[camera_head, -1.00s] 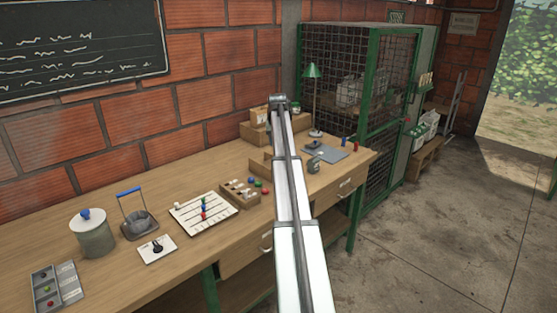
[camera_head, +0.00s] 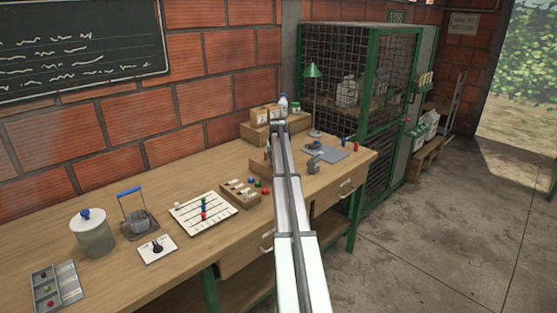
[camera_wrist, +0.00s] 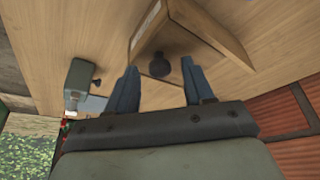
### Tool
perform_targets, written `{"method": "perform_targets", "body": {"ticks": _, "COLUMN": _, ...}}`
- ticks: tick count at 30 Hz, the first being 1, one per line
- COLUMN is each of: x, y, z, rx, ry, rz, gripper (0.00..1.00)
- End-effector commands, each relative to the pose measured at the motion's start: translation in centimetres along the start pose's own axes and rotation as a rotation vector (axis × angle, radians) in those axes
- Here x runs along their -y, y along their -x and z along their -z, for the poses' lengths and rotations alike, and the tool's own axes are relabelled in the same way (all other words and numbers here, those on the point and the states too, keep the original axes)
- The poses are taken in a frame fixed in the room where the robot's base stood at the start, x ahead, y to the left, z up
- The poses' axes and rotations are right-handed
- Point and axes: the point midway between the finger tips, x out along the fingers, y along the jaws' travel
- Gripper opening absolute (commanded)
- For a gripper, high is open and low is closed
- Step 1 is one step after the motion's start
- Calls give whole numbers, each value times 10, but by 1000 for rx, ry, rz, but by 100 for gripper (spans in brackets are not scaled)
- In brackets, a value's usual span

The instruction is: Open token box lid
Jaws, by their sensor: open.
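A wooden box with a dark round knob (camera_wrist: 160,64), apparently the token box (camera_wrist: 205,32), lies ahead of my fingers in the wrist view. Its lid looks shut. In the head view, what looks like the same box (camera_head: 259,164) shows left of my arm, which partly hides it. My gripper (camera_wrist: 160,72) is open, with one blue-grey finger on each side of the knob in the picture. I cannot tell whether either finger touches it. The head view does not show the fingers clearly.
A tray of small parts (camera_head: 239,192) and loose coloured tokens (camera_head: 258,184) lie left of my arm. A grey device (camera_head: 313,163) on a mat and a green lamp (camera_head: 313,75) stand to the right. Crates and a white bottle (camera_head: 283,106) are behind.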

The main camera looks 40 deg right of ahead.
Motion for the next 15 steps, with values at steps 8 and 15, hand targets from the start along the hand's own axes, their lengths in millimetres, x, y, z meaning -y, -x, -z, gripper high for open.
{"method": "perform_targets", "body": {"ticks": 8, "x": 0, "y": 0, "z": 0, "rx": 0, "ry": 0, "rz": 0, "gripper": 45}}
{"method": "perform_targets", "body": {"ticks": 15, "x": 0, "y": 0, "z": 0, "rx": 0, "ry": 0, "rz": 0, "gripper": 22}}
